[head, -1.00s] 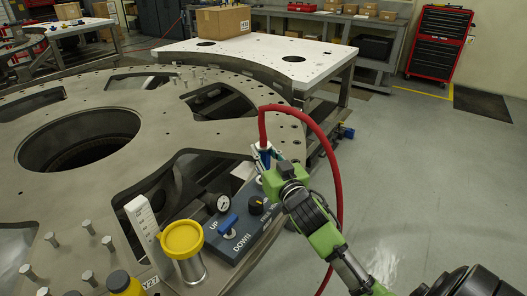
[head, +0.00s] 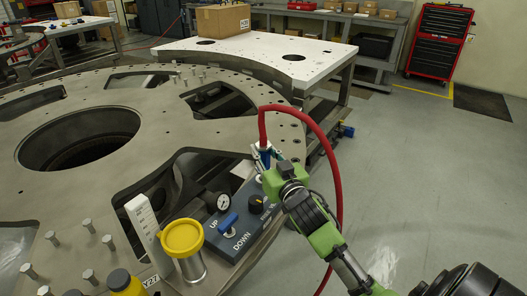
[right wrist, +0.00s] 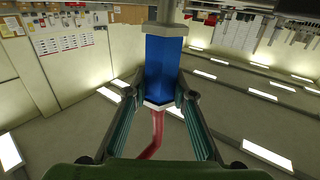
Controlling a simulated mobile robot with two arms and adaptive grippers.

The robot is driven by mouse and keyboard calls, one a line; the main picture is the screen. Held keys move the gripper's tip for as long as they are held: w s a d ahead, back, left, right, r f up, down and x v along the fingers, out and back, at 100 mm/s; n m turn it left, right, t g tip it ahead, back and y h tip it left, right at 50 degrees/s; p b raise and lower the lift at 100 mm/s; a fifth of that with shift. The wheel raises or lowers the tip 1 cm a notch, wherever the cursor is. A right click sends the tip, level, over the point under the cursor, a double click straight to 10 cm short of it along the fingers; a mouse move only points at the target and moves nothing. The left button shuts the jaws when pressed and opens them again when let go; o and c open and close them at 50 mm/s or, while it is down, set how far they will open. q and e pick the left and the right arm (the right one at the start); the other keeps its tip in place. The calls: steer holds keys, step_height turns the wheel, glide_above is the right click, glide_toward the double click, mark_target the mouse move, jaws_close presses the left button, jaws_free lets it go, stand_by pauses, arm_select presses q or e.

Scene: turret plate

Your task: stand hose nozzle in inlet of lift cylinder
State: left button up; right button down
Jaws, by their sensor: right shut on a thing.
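The hose nozzle is a blue body (head: 265,156) with a red hose (head: 334,165) rising from its top and looping down to the right. My right gripper (head: 270,162) is shut on it at the panel's far right end. In the right wrist view the fingers (right wrist: 162,98) flank the blue nozzle (right wrist: 165,68), and a grey metal part shows at its end away from the hose. A silver cylinder with a yellow top (head: 183,237) stands on the plate at the front; it may be the lift cylinder. I cannot make out its inlet. My left gripper is out of view.
A grey UP/DOWN control panel (head: 238,246) with a gauge and knobs lies between the yellow-topped cylinder and my right gripper. A white scale (head: 143,222) stands left of the cylinder. Several bolts stand on the turret plate (head: 150,104), which has large openings.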

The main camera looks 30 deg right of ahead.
mark_target(266, 165)
steer(key=shift+f+b, duration=1.05)
steer(key=shift+f, duration=0.7)
stand_by(1.2)
steer(key=c, duration=1.6)
jaws_free()
steer(key=shift+c, duration=0.2)
steer(key=shift+s, duration=0.1)
steer(key=s+a, duration=0.2)
steer(key=s, duration=0.9)
steer(key=shift+s+a, duration=0.2)
steer(key=shift+s, duration=0.15)
